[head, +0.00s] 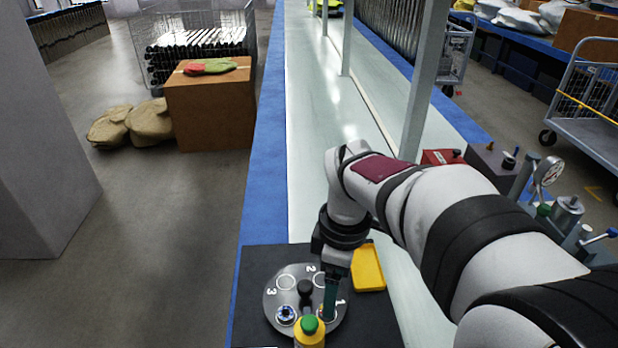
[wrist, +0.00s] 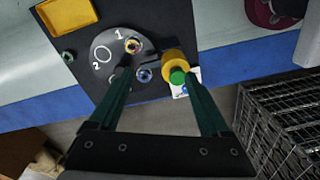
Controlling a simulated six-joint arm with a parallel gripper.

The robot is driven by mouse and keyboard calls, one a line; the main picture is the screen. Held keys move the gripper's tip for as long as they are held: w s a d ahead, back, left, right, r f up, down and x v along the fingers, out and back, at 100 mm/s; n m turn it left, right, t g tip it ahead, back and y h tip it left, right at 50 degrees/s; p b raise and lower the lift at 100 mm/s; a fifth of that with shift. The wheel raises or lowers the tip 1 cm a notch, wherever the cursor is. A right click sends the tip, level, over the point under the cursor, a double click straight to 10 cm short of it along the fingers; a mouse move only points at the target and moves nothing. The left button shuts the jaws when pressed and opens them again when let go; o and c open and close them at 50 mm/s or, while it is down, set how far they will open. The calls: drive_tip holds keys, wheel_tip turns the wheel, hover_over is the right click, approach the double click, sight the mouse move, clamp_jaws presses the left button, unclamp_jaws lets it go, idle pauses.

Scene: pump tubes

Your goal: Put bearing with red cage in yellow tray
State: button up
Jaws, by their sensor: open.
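The yellow tray (head: 368,270) lies right of the round grey plate on a black mat; the wrist view shows it at upper left (wrist: 68,14). A blue-looking bearing (wrist: 144,75) sits on the plate too, also in the head view (head: 286,315). I cannot tell surely which cage is red. My gripper (wrist: 157,70) is open above the plate, its left finger near the plate's knob; the head view shows it near number 1 (head: 331,300).
A yellow bottle with a green cap (wrist: 174,62) stands beside the plate, close to my right finger; it shows in the head view (head: 310,334). The grey plate (head: 305,272) has a dark central knob (head: 305,288).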

drive_tip(key=w+f+n, duration=0.3)
drive_tip(key=w+n, duration=0.4)
wheel_tip(320, 180, down, 16)
drive_tip(key=shift+s+d+r, duration=0.1)
drive_tip(key=shift+d+r, duration=0.05)
drive_tip(key=shift+r, duration=0.05)
clamp_jaws()
